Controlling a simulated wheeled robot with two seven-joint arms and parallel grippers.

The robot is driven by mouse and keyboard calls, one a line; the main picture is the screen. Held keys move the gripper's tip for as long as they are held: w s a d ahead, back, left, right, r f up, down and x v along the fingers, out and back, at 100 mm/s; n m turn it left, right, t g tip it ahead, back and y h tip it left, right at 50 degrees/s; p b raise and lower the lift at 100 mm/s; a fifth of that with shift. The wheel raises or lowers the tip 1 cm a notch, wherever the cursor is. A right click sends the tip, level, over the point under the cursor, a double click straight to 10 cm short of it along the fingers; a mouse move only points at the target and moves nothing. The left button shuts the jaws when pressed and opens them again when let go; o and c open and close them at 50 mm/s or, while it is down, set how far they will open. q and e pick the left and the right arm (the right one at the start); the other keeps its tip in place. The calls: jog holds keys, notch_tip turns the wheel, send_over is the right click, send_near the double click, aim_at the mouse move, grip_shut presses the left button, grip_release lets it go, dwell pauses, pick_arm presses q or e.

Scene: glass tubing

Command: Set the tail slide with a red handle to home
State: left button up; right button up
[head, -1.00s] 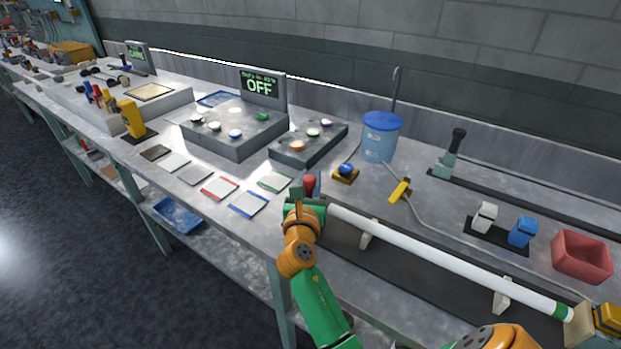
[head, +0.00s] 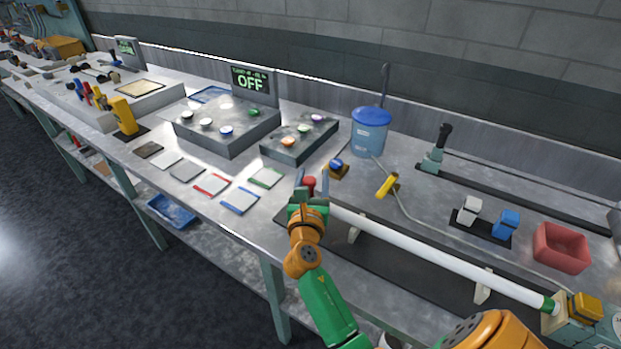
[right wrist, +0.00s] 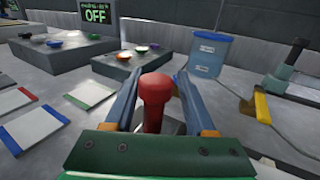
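The red handle (head: 309,186) stands upright at the left end of the long white tube (head: 430,255), near the table's front edge. My right gripper (head: 312,182) is at this handle, with one finger on each side of it. In the right wrist view the red handle (right wrist: 155,100) rises between the two blue-grey fingers (right wrist: 157,88), which are apart with gaps beside it. The gripper is open. The slide's base is mostly hidden behind my gripper. My left gripper is not in view.
A block with a yellow top (head: 585,308) stands at the tube's right end. A blue button on a yellow base (head: 338,168), a yellow-handled tool with a hose (head: 387,186) and a blue bucket (head: 370,132) stand behind. A red bin (head: 561,248) is at right.

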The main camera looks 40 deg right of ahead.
aim_at(311, 190)
jog(key=shift+s, duration=0.25)
jog(key=shift+s+a+f, duration=0.1)
jog(key=shift+s+a, duration=0.05)
jog(key=shift+a, duration=0.05)
jog(key=v, duration=0.6)
jog(key=shift+s+a+b, duration=0.15)
jog(key=shift+s+b, duration=0.2)
jog(key=shift+s, duration=0.05)
jog(key=shift+w+r+p, duration=0.1)
jog(key=shift+r+p, duration=0.15)
jog(key=shift+p, duration=0.1)
jog(key=s+n+t+y+p, duration=0.1)
jog(key=n+t+y+p, duration=0.1)
jog(key=y+p, duration=0.1)
jog(key=s+n+y+p, duration=0.1)
jog(key=y+p, duration=0.1)
jog(key=shift+s+a+r+t, duration=0.1)
jog(key=shift+s+r+t, duration=0.2)
jog(key=shift+t, duration=0.1)
jog(key=shift+w+n, duration=0.3)
jog(key=shift+w, duration=0.05)
jog(key=x, duration=0.6)
jog(key=shift+w+f, duration=0.2)
jog(key=shift+f, duration=0.2)
jog(key=shift+s, duration=0.1)
jog(key=shift+s+r, duration=0.1)
